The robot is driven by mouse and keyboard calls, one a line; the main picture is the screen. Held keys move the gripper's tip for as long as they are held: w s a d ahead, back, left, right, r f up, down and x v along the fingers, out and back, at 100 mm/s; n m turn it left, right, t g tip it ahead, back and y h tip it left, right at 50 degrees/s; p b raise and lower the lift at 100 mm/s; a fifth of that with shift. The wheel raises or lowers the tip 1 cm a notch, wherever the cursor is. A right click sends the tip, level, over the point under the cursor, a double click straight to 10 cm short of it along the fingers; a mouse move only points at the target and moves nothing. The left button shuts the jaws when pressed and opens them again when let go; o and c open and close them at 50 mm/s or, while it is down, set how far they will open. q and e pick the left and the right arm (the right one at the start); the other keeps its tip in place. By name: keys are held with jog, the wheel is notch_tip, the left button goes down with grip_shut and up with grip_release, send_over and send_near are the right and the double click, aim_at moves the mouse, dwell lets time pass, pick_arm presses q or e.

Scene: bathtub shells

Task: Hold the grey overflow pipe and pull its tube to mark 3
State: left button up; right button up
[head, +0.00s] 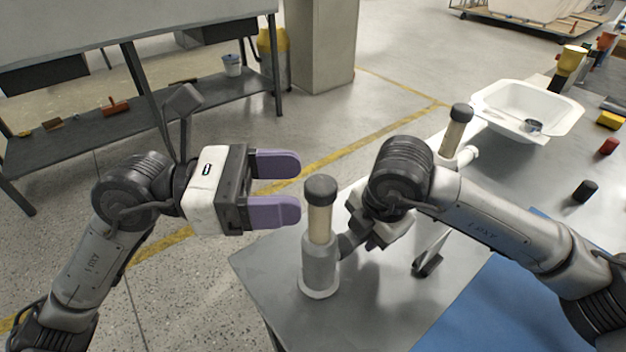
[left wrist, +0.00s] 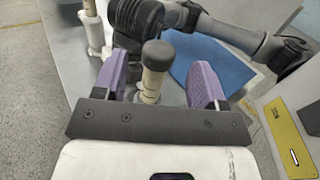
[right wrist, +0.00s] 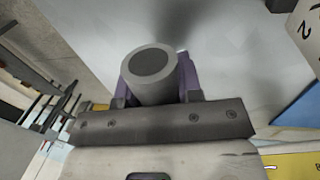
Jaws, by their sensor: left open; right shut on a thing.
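The grey overflow pipe (head: 319,268) stands upright at the table's near left corner. Its beige tube (head: 320,225) with a dark cap (head: 320,189) rises from the top; no marks are readable in the head view. My right gripper (head: 345,243) is shut on the grey body from the right, its fingers mostly hidden by my arm. The right wrist view shows a round grey end (right wrist: 152,68) between the purple fingers. My left gripper (head: 296,188) is open and empty, just left of the capped tube. In the left wrist view the cap (left wrist: 157,55) appears between its fingers.
A second capped pipe (head: 456,135) stands behind my right arm. A white tub shell (head: 525,108) sits at the table's back, with small dark, red and yellow pieces to its right. A blue mat (head: 480,310) covers the near right. Open floor lies left of the table.

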pick_arm(q)
jog(key=a, duration=0.7)
jog(key=shift+s+a, duration=0.35)
jog(key=shift+s, duration=0.1)
pick_arm(e)
jog(key=o, duration=1.1)
jog(key=shift+c, duration=0.2)
